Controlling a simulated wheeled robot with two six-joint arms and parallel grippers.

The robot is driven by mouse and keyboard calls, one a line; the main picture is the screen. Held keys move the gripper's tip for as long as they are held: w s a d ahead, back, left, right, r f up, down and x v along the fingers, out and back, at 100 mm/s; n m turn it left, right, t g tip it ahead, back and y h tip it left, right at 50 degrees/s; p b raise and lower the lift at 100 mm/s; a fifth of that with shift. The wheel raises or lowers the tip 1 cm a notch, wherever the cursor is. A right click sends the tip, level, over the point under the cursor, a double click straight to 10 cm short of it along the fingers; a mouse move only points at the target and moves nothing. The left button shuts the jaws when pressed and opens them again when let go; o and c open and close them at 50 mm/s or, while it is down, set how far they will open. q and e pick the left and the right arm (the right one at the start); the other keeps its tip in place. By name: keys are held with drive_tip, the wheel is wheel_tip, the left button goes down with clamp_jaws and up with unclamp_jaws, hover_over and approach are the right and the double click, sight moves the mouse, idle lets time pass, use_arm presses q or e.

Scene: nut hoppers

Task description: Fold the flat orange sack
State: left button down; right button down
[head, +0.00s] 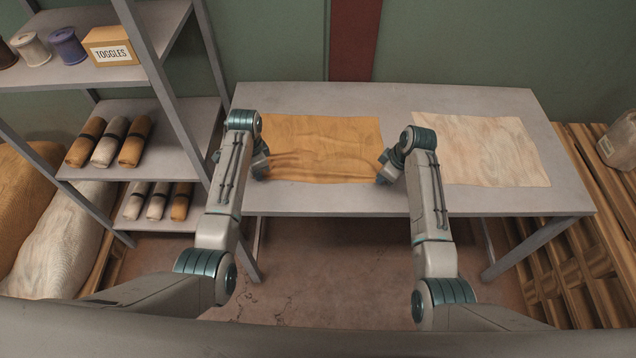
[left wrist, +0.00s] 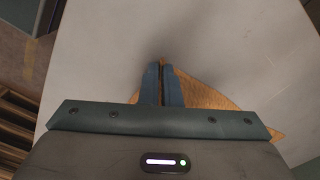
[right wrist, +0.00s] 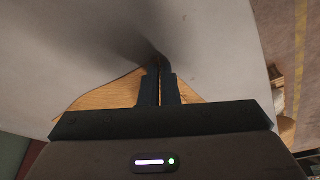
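The orange sack (head: 330,135) lies on the left part of the grey table, mostly flat, with wrinkles running across its nearer half. My left gripper (head: 262,173) is at its near left corner. In the left wrist view the fingers (left wrist: 161,68) are nearly together at the point of the orange cloth (left wrist: 205,97), and look shut on it. My right gripper (head: 381,180) is at the near right corner. In the right wrist view its fingers (right wrist: 160,68) are also together at the cloth's point (right wrist: 110,94). The fingertips' exact grip is partly hidden.
A pale sack (head: 485,150) lies flat on the right of the table (head: 400,97). A shelf rack (head: 125,80) at the left holds rolled sacks (head: 105,142), spools and a TOGGLES box (head: 110,47). Wooden pallets (head: 590,240) stand at the right.

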use_arm(q)
drive_tip(key=shift+r, duration=0.1)
idle(0.3)
